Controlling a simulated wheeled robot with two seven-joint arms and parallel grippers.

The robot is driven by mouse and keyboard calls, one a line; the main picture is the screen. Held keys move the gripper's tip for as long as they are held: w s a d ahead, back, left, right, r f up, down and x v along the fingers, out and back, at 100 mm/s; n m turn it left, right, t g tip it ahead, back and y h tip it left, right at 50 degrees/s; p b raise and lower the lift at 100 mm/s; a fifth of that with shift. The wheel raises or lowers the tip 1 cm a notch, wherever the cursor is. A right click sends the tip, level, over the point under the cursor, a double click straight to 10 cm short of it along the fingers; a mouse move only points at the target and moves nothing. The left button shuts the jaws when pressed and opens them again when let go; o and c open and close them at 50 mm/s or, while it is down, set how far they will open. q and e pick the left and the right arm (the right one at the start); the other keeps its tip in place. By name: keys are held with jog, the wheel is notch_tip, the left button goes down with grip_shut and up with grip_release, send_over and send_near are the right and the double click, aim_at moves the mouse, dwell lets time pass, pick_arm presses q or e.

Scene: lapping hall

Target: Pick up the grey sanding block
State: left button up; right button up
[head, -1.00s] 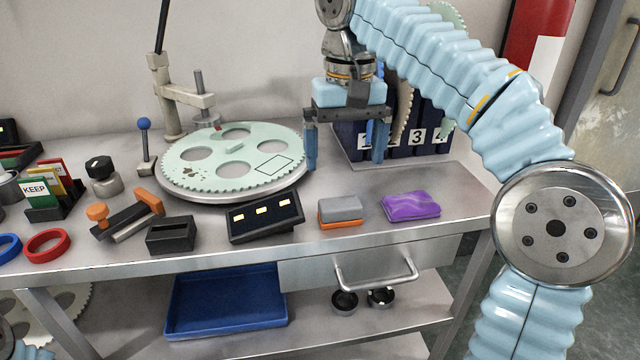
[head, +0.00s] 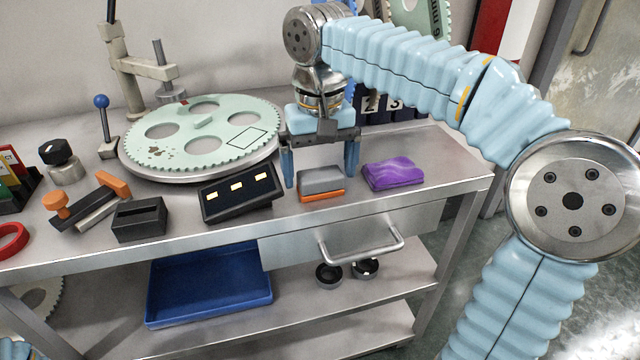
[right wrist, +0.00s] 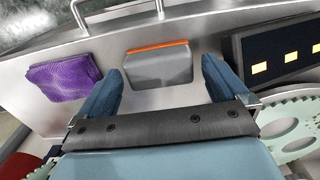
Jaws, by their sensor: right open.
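The grey sanding block (head: 321,181) lies on the bench top, with an orange layer along its lower front edge. It also shows in the right wrist view (right wrist: 158,66), between and beyond the fingertips. My right gripper (head: 320,180) is open and empty, its fingers pointing down, just behind and above the block. In the right wrist view the open fingers (right wrist: 160,82) stand to either side of the block's near end; I see no contact. My left gripper is not in view; only a bit of blue arm shows at the lower left corner.
A purple cloth (head: 393,173) lies right of the block. A black panel with lit yellow windows (head: 237,197) stands close on its left. A large pale green toothed disc (head: 170,152) sits behind. A drawer handle (head: 360,249) juts from the bench front.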

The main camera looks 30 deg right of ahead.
jog(key=shift+f, duration=0.85)
jog(key=c, duration=1)
jog(key=shift+o, duration=0.2)
jog(key=shift+r, duration=0.5)
notch_tip(320, 180, up, 3)
jog(key=shift+a+f+p, duration=0.1)
jog(key=shift+a+p, duration=0.05)
jog(key=shift+p, duration=0.15)
jog(key=s+a+r+p, duration=0.1)
jog(key=s+a+r, duration=0.3)
jog(key=a+r, duration=0.5)
jog(key=a, duration=0.4)
jog(key=shift+r, duration=0.15)
